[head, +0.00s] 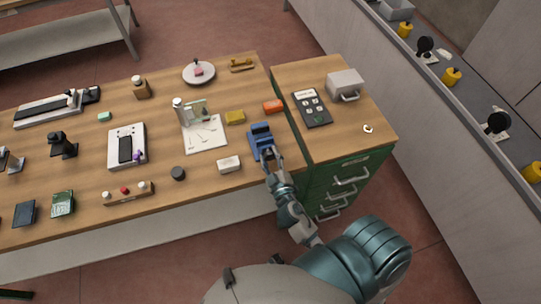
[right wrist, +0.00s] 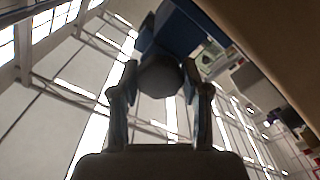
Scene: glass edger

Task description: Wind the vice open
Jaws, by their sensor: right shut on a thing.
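The blue vice (head: 261,136) stands near the right end of the wooden workbench, at its front edge. My right gripper (head: 272,160) is at the front of the vice, its arm reaching up from the bottom of the head view. In the right wrist view my gripper (right wrist: 160,88) is shut on a round grey part, seemingly the vice handle (right wrist: 160,76), with a finger on each side. The blue vice body (right wrist: 178,32) shows just beyond it. In the head view the gripper hides the handle. My left gripper is not in view.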

